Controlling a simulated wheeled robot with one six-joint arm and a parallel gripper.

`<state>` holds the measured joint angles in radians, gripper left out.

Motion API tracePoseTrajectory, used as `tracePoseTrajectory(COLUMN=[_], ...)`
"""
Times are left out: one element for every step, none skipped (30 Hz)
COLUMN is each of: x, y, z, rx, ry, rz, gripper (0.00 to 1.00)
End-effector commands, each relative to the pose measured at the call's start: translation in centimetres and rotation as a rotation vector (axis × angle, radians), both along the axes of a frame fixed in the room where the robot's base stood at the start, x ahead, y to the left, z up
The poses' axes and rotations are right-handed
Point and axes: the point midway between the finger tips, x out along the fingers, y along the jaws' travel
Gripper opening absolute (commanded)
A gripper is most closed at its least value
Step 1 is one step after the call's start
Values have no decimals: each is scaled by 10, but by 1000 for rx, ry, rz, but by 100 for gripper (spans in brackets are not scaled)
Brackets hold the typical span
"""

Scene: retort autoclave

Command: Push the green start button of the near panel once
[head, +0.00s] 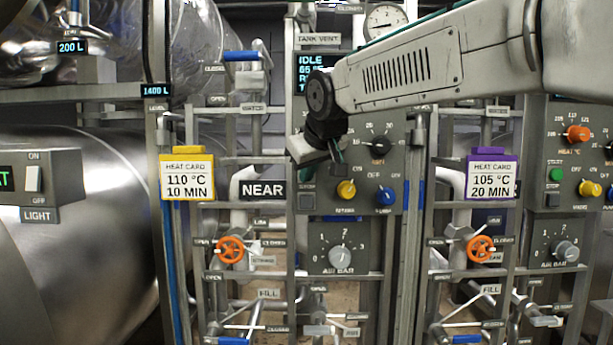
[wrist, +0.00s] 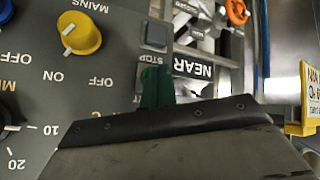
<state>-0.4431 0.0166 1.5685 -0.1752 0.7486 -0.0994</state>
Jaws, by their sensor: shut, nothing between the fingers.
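The near panel (head: 377,190) faces me, with the NEAR sign (head: 263,190) at its left. My gripper (head: 338,160) is in front of the panel's upper left part, with dark green fingers shut and empty. In the wrist view, the shut fingers (wrist: 156,86) stand just below the STOP label in the picture. I cannot tell whether the fingers touch the panel. The grey stop button (head: 307,201) shows below the gripper in the head view.
A yellow knob (head: 346,189), a blue knob (head: 385,196) and a black dial (head: 379,146) sit close to the right of the gripper. A yellow heat card (head: 187,178) hangs left. The other panel at right has its own green button (head: 556,174). Pipes and orange valves are below.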

Motion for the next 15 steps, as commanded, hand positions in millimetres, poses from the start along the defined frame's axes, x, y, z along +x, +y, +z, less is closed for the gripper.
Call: tracePoseTrajectory(x=[1,1,2,2,3,3,3,4,4,5,5,6,6,6,7], y=[0,0,0,0,0,0,0,0,0,0,0,0,0,0,0], z=[0,0,0,0,0,0,-1,-1,-1,-1,-1,-1,-1,-1,-1], rx=[0,0,0,0,0,0,0,0,0,0,0,0,0,0,0], ry=[0,0,1,1,1,1,1,1,1,1,1,1,1,1,1], rz=[0,0,0,0,0,0,0,0,0,0,0,0,0,0,0], gripper=[0,0,0,0,0,0,0,0,0,0,0,0,0,0,0])
